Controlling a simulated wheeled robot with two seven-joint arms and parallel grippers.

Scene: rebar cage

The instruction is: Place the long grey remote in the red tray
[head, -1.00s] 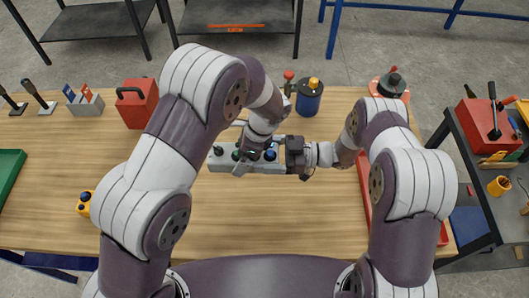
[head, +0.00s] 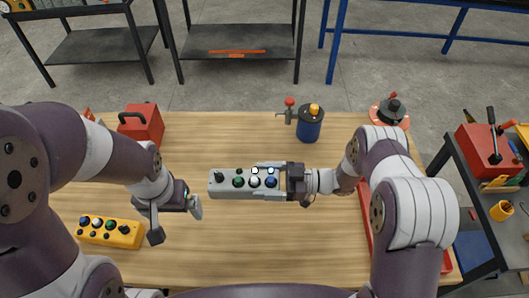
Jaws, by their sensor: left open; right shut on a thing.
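The long grey remote (head: 229,184) with several coloured knobs lies lengthwise across the middle of the view, over the wooden table. My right gripper (head: 268,179) is shut on its right end; I cannot tell whether the remote touches the table. My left gripper (head: 176,218) is open and empty, to the left of the remote and apart from it. The red tray (head: 364,212) is at the right end of the table, mostly hidden behind my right arm; its left edge and a bit of its right side show.
A yellow remote (head: 110,232) lies at the left near my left arm. A red toolbox (head: 142,124), a dark blue can (head: 310,124) and a red-based round fixture (head: 390,111) stand along the back. The table's middle front is clear. A side cart (head: 472,215) stands right.

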